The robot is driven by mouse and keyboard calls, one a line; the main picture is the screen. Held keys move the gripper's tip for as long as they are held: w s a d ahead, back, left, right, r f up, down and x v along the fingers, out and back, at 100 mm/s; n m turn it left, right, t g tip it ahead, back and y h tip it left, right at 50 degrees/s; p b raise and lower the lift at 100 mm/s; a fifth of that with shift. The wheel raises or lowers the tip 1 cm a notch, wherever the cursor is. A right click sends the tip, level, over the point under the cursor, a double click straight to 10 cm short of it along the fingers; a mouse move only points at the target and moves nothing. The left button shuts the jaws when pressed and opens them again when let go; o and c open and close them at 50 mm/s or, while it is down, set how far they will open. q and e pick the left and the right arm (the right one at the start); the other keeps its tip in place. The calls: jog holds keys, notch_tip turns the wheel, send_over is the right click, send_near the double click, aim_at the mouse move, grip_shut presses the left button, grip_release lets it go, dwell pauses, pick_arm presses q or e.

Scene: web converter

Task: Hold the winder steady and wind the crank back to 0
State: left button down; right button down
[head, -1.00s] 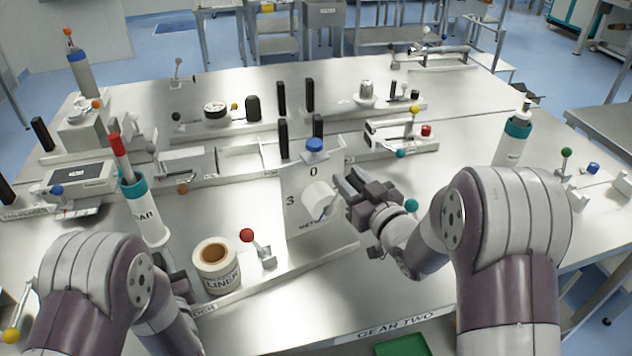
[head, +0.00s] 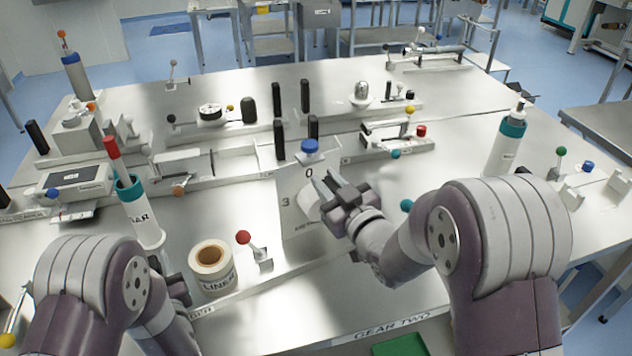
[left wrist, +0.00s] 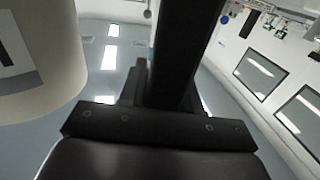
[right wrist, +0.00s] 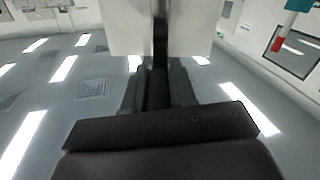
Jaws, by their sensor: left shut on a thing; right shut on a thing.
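The winder's upright grey panel (head: 288,222) shows the marks 0 and 3 in the head view, with a pale round hub (head: 307,197) on its face. My right gripper (head: 325,187) is in front of the hub, its fingers shut on the crank. The crank handle is mostly hidden in the head view; the right wrist view shows a dark bar (right wrist: 160,45) between the fingers, below a pale surface. My left gripper (head: 172,283) is low beside the roll, largely hidden by my arm. In the left wrist view it is shut on a black upright handle (left wrist: 185,50).
A paper roll labelled LINER (head: 212,267) stands close to my left gripper. A red-knobbed lever (head: 245,238) is between the roll and the panel. A teal-banded bottle (head: 135,200) stands at left, another (head: 507,140) at right.

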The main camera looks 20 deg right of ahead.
pick_arm(q)
jog(key=shift+s+f, duration=0.25)
jog(key=shift+f, duration=0.45)
pick_arm(e)
jog(key=shift+s+a+f, duration=0.1)
jog(key=shift+f, duration=0.45)
jog(key=c, duration=1.2)
grip_release()
jog(key=shift+o, duration=1.4)
jog(key=shift+r, duration=0.2)
jog(key=v, duration=1.2)
pick_arm(q)
jog(key=shift+w+r+p, duration=0.1)
jog(key=shift+r+p, duration=0.2)
jog(key=shift+r, duration=0.1)
pick_arm(e)
jog(key=shift+r, duration=0.3)
